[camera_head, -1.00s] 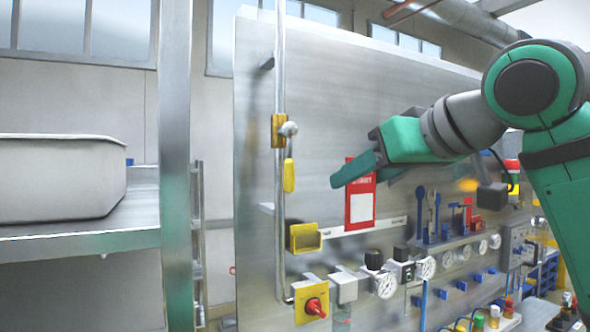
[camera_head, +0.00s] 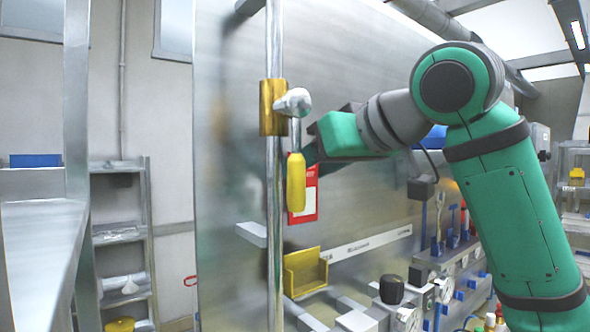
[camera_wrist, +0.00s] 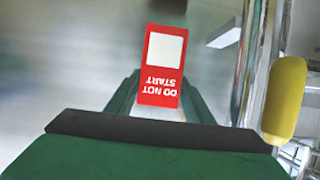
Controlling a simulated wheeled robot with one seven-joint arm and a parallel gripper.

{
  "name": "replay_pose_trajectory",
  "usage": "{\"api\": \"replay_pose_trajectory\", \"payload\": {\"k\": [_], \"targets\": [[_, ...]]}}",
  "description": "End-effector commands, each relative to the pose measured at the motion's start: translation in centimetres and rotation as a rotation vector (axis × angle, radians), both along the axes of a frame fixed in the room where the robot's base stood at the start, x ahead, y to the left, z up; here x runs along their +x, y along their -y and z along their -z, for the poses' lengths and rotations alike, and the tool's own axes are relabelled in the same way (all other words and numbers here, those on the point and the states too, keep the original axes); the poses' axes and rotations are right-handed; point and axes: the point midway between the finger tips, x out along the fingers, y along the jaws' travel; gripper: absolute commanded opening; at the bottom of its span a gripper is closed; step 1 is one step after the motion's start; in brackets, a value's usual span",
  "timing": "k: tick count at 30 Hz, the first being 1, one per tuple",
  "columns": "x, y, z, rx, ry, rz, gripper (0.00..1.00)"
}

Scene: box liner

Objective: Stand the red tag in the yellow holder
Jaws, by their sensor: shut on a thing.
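The red tag (camera_head: 309,195) is a flat red card with a white panel. It hangs below my gripper (camera_head: 312,155) in the head view, partly behind the yellow valve handle. In the wrist view the tag (camera_wrist: 162,75) stands out between the green fingers of my gripper (camera_wrist: 160,95), its words DO NOT START upside down. My gripper is shut on the tag. The yellow holder (camera_head: 305,272) is an open-topped tray on the metal panel, empty as far as I can see. It is below the tag, with a clear gap between them.
A vertical pipe (camera_head: 274,215) with a yellow-handled valve (camera_head: 296,182) stands in front of the panel, near the tag. The handle also shows at the right in the wrist view (camera_wrist: 285,100). A white label strip (camera_head: 370,243), gauges and blue tools are right of the holder.

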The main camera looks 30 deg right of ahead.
Motion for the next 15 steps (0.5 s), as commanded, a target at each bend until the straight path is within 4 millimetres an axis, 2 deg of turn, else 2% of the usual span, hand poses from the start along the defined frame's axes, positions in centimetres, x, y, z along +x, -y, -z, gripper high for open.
{"api": "replay_pose_trajectory", "payload": {"k": [15], "targets": [[-0.2,0.4,2.5,0.000,0.000,0.007,0.26]]}}
